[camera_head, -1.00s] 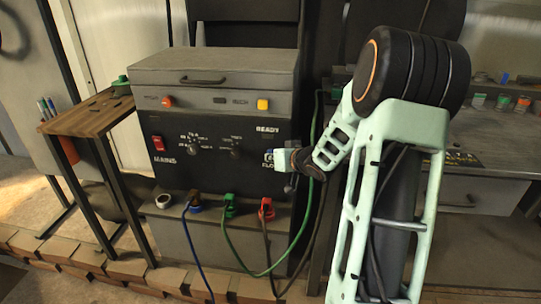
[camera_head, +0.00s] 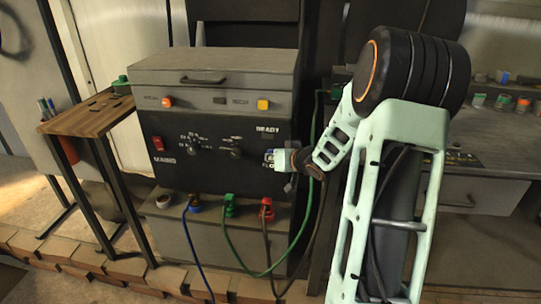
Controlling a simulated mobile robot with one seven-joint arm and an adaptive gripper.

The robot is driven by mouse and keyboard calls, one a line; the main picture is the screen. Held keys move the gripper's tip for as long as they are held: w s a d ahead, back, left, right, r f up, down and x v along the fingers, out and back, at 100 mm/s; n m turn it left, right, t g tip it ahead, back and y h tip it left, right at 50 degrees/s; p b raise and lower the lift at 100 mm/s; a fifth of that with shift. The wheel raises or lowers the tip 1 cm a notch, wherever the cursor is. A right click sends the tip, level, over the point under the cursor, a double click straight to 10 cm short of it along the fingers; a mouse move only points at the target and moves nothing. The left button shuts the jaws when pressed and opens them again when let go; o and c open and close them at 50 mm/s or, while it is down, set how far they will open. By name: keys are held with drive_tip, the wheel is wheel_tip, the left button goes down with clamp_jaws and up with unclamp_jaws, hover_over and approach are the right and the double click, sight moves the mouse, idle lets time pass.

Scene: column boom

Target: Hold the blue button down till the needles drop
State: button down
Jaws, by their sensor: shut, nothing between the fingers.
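A dark power unit (camera_head: 215,160) stands in the middle of the view. Its front panel carries a red switch (camera_head: 158,143), two knobs and small lettering. A small blue patch (camera_head: 268,154) shows at the right end of the panel and looks like the blue button, mostly hidden by my gripper. My gripper (camera_head: 277,159) is shut and empty, its tip at that spot. I cannot tell whether it touches or presses the button. No gauge needles can be made out.
Blue, green and red plugs (camera_head: 229,203) with hanging cables sit on the ledge below the panel. A wooden side table (camera_head: 88,113) stands at left. A grey workbench (camera_head: 500,140) with small jars is at right.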

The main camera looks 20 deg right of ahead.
drive_tip(key=shift+s+a, duration=0.1)
drive_tip(key=shift+s, duration=0.05)
idle(0.5)
drive_tip(key=shift+s+a, duration=0.4)
drive_tip(key=shift+s, duration=0.25)
drive_tip(key=shift+s+a, duration=0.75)
drive_tip(key=shift+s, duration=0.3)
drive_tip(key=shift+s+a, duration=0.7)
drive_tip(key=shift+s, duration=0.3)
